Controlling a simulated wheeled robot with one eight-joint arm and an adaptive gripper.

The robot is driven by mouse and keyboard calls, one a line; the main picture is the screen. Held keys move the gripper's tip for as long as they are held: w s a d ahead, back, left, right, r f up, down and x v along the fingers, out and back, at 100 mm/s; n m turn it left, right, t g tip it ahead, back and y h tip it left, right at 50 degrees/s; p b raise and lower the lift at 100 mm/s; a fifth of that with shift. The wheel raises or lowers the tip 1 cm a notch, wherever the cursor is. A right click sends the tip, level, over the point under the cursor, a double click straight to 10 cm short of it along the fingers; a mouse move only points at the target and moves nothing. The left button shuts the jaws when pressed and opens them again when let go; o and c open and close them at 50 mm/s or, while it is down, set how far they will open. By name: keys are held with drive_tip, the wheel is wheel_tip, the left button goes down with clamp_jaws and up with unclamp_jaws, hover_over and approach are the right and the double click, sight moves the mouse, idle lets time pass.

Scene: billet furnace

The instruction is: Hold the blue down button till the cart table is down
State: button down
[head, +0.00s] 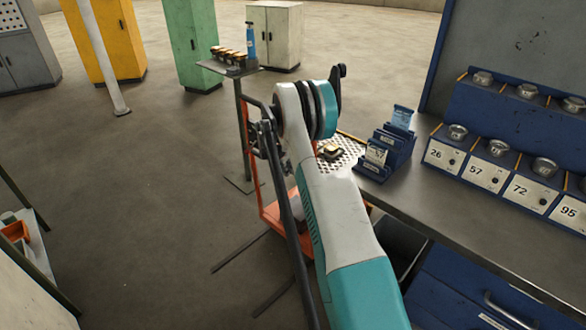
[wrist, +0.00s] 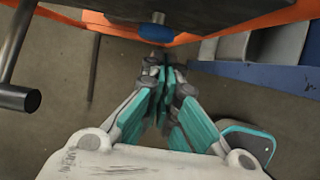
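The cart is an orange frame (head: 271,212) with a perforated metal table (head: 347,146), standing against the workbench in the head view. The table top looks about level with the bench. In the wrist view, the orange frame (wrist: 200,30) runs across the top. A short blue round part (wrist: 152,17), which looks like the button, shows beneath a dark panel. My gripper (wrist: 157,66) has its fingers together, just below that blue part in the picture. A small bluish patch shows at the fingertips; I cannot tell whether they touch a button. My arm hides the gripper in the head view.
A small part (head: 331,151) lies on the perforated table. A stand (head: 228,68) with several parts and a blue bottle is behind.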

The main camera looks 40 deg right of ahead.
drive_tip(key=a+p+v, duration=0.1)
drive_tip(key=p+v, duration=0.2)
drive_tip(key=v, duration=0.8)
drive_tip(key=shift+a+f, duration=0.25)
drive_tip(key=shift+f, duration=0.1)
drive_tip(key=shift+w, duration=0.2)
